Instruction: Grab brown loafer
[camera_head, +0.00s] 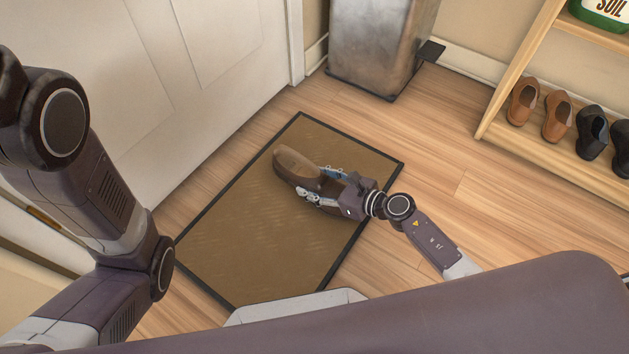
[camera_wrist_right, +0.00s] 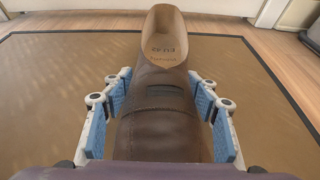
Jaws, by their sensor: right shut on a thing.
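A brown loafer (camera_head: 296,164) is over the tan doormat in the head view, its heel end pointing to the upper left. My right gripper (camera_head: 322,184) is shut on the loafer, with one finger on each side of it. In the right wrist view the loafer (camera_wrist_right: 160,105) lies between the blue finger pads of the right gripper (camera_wrist_right: 160,112), and its open heel end with the tan insole faces away. I cannot tell whether the sole touches the mat. My left arm shows at the left of the head view, but its gripper is not seen.
The doormat (camera_head: 225,245) with a dark border lies on the wood floor by a white door (camera_head: 130,60). A metal bin (camera_head: 380,45) stands behind it. A wooden shelf (camera_head: 500,90) at right holds brown shoes (camera_head: 522,102) and black shoes (camera_head: 592,130).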

